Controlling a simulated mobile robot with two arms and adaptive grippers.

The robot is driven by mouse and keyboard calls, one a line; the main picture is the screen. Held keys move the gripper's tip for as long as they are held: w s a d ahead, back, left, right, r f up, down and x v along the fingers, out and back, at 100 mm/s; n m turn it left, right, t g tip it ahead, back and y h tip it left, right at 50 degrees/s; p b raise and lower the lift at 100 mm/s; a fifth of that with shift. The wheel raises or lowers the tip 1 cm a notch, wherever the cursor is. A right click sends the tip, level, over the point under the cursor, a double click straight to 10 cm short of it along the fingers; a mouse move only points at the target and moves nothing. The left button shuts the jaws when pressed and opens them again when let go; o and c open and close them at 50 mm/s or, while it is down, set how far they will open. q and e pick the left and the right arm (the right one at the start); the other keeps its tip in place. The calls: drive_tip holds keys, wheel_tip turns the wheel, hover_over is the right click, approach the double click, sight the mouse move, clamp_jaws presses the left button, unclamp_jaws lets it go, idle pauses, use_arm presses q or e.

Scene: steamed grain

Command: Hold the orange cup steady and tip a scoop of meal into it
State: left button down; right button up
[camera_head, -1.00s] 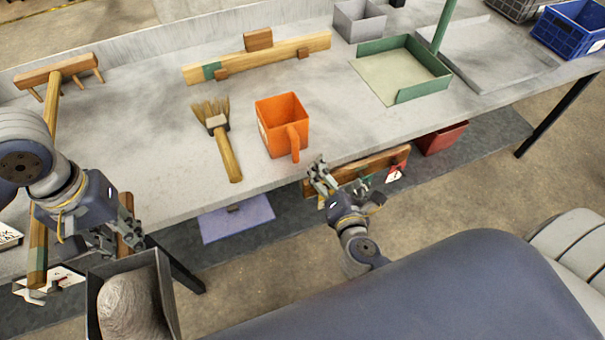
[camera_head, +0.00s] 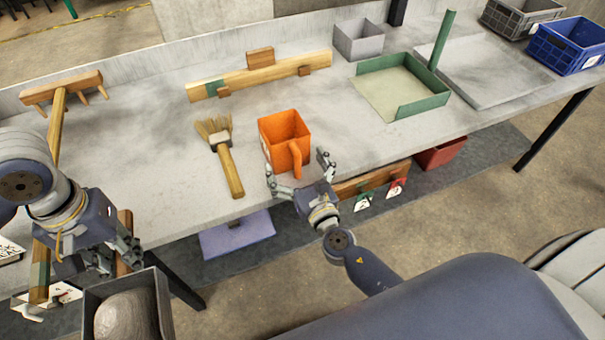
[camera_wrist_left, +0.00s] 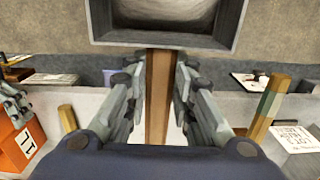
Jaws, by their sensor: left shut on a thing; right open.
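The orange cup (camera_head: 282,135) stands upright on the grey bench, its handle (camera_head: 297,160) facing me; part of it also shows at the left of the left wrist view (camera_wrist_left: 14,148). My right gripper (camera_head: 299,173) is open, one finger to each side of the handle in the picture; I cannot tell whether it touches. My left gripper (camera_head: 124,248) is shut on the scoop's wooden handle (camera_wrist_left: 158,95). The dark scoop (camera_head: 164,300) hangs in front of the bench at lower left, with a pale grey-brown mound of meal (camera_head: 125,318) in it.
A brush (camera_head: 228,165) lies left of the cup. A wooden rail (camera_head: 260,77) lies behind it. A green-edged tray (camera_head: 425,105), a grey bin (camera_head: 360,40) and a blue crate (camera_head: 570,47) stand to the right. A wooden rake-like tool (camera_head: 60,95) lies at the left.

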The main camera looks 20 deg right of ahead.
sight(292, 158)
use_arm(q)
drive_tip(key=shift+r, duration=0.2)
use_arm(e)
drive_tip(key=shift+w+a, duration=0.1)
drive_tip(key=shift+w, duration=2.25)
drive_tip(key=c, duration=1)
drive_tip(key=o, duration=1)
